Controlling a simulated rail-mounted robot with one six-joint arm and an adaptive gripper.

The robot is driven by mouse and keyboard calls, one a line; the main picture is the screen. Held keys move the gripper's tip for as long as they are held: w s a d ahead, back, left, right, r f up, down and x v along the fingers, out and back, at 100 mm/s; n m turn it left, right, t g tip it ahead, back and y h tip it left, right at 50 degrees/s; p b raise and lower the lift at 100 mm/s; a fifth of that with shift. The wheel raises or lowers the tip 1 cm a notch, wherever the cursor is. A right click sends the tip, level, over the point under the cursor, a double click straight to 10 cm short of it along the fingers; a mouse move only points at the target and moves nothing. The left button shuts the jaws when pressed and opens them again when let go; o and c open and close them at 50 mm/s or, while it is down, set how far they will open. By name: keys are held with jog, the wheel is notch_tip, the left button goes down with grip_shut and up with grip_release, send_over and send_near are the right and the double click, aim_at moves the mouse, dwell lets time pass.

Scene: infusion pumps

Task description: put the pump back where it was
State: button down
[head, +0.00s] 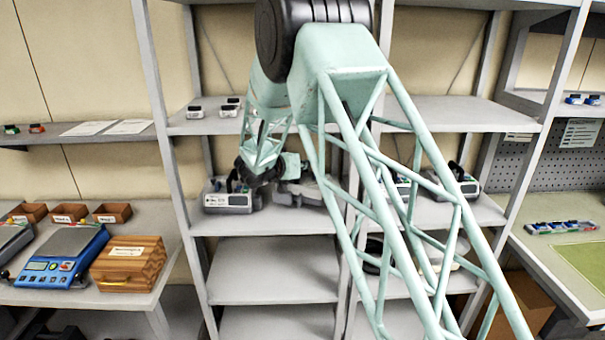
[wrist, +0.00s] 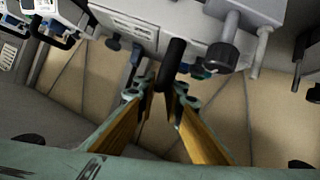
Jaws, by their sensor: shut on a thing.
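My gripper (head: 254,178) reaches in at the left bay of the middle shelf. In the wrist view its yellow-padded fingers (wrist: 162,98) are closed around the black handle (wrist: 173,62) of a pale grey pump (wrist: 135,25). In the head view a pump (head: 226,199) with a dark handle sits just left of and below my gripper, at shelf level; it looks like the held one. I cannot tell whether its base touches the shelf. Part of its right side is hidden by my gripper. Another grey device (head: 312,192) is on the right, partly behind my arm.
The middle shelf (head: 262,222) has bare room at its front. More pumps (head: 460,184) stand in the right bay. A metal upright separates the bays. Small devices (head: 195,112) are on the shelf above. A blue scale (head: 62,256) and a wooden box (head: 128,262) stand on the left bench.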

aim_at(305, 171)
jog(key=shift+f, duration=0.9)
jog(key=shift+w+f+b, duration=0.2)
jog(key=shift+f+b, duration=0.1)
jog(key=shift+f, duration=0.15)
jog(key=c, duration=2.7)
grip_release()
jog(key=shift+f, duration=0.15)
jog(key=shift+p+v, duration=0.5)
jog(key=shift+v, duration=5.55)
